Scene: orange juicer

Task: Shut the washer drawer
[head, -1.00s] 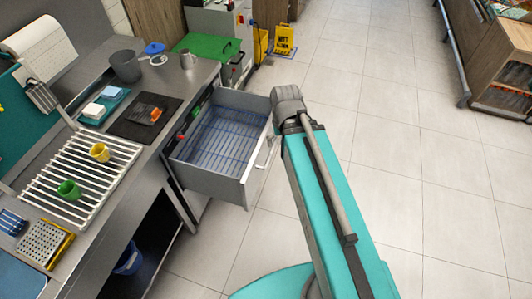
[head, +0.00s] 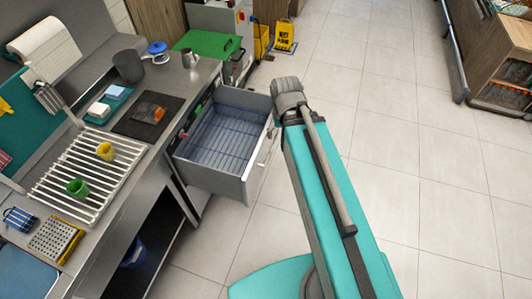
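The washer drawer (head: 246,189) stands pulled out from under the steel counter, at the centre left of the head view. It is a grey box with a blue wire rack (head: 222,138) inside and a bar handle (head: 268,146) on its front face. My teal arm rises on the right of the drawer, and its grey end joint is close to the drawer's front right corner. My gripper's fingers are not visible, being hidden behind or below the arm. I cannot tell whether anything of mine touches the drawer or its handle.
The counter holds a white slatted rack (head: 62,183) with a green cup (head: 77,187) and a yellow cup (head: 105,151), a dark mat (head: 130,124) and a grey bin (head: 128,66). A yellow wet-floor sign (head: 285,36) stands at the back. The tiled floor on the right is clear.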

